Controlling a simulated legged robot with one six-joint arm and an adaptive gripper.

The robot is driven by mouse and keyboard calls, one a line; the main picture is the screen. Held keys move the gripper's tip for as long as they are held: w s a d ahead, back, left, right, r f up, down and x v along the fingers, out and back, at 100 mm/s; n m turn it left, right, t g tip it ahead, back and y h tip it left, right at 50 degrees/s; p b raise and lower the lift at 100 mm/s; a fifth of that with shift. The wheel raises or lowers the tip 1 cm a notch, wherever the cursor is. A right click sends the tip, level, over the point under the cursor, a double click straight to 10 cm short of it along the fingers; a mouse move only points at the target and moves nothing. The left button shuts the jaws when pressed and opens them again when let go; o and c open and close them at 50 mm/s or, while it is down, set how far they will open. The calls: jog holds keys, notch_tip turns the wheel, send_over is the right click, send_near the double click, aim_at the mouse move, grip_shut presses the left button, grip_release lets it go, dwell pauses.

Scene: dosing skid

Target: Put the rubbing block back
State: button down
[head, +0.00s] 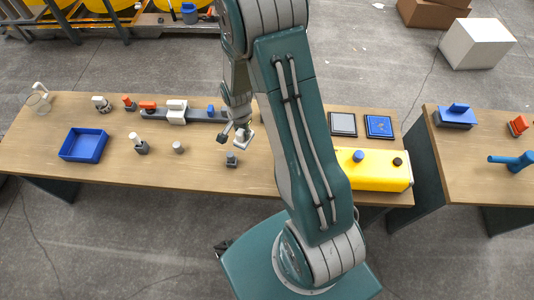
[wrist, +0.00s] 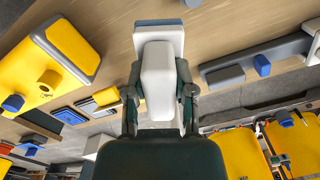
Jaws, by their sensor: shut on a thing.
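My gripper (head: 235,136) hangs over the middle of the long wooden table in the head view. It is shut on a white block, which I take to be the rubbing block (head: 245,139). In the wrist view the fingers of my gripper (wrist: 158,98) press the sides of the white block (wrist: 157,72). The block has a wider white part with a blue-grey edge at its far end, against the wood background. I cannot tell for sure whether it touches the table. The fingers hide part of it in the head view.
Left on the table (head: 70,180) are a blue tray (head: 83,145), a grey cylinder (head: 178,147) and a grey rail (head: 205,115). A small dark block (head: 232,159) stands near my gripper. Right are a grey pad (head: 343,124), a blue pad (head: 378,126) and a yellow box (head: 385,178).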

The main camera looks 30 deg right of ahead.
jog(key=s+d+f+m, duration=0.1)
jog(key=s+f+m, duration=0.1)
jog(key=s+m, duration=0.45)
jog(key=s+d+f+m, duration=0.2)
jog(key=s+m, duration=0.3)
jog(key=m, duration=0.2)
jog(key=w+d+f, duration=0.2)
jog(key=w+f, duration=0.1)
jog(key=w, duration=0.1)
jog(key=w+d+f, duration=0.2)
jog(key=w+f, duration=0.1)
jog(key=w, duration=0.1)
jog(key=w+d+f, duration=0.2)
jog(key=w+f, duration=0.1)
jog(key=shift+w+f, duration=0.15)
jog(key=shift+w, duration=0.25)
jog(key=shift+w+f, duration=0.2)
jog(key=shift+f, duration=1.45)
jog(key=shift+f, duration=0.1)
jog(key=shift+c, duration=2.2)
grip_release()
